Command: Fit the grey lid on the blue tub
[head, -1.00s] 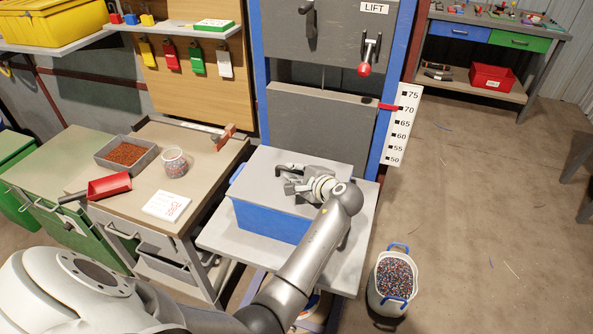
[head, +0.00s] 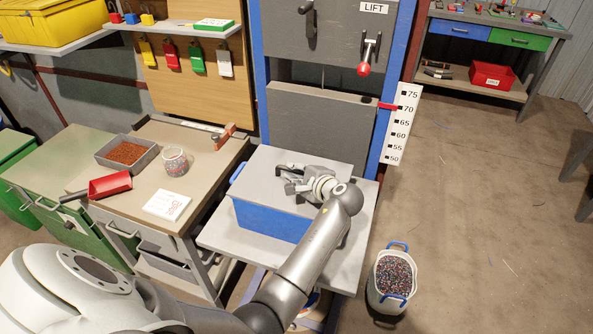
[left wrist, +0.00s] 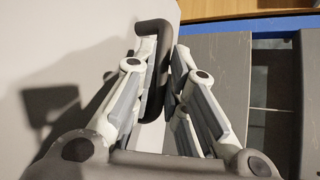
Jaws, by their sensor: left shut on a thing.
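The blue tub (head: 268,220) stands on the pale lift platform. The grey lid (head: 262,182) lies over the top of the tub; its near edge runs along the tub's upper wall. Whether it is pressed fully down I cannot tell. My left gripper (head: 290,180) is above the lid, shut on the lid's dark handle. In the left wrist view, the handle (left wrist: 154,40) shows between the two fingers (left wrist: 155,80), with the pale lid surface (left wrist: 80,50) below. My right gripper is out of view.
The platform (head: 335,262) has bare room in front of the tub. The lift frame with its grey panel (head: 318,125) stands right behind. A bench at left holds a grey tray (head: 148,158), a clear jar (head: 175,162) and a red scoop (head: 110,185). A bucket of granules (head: 380,303) stands on the floor.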

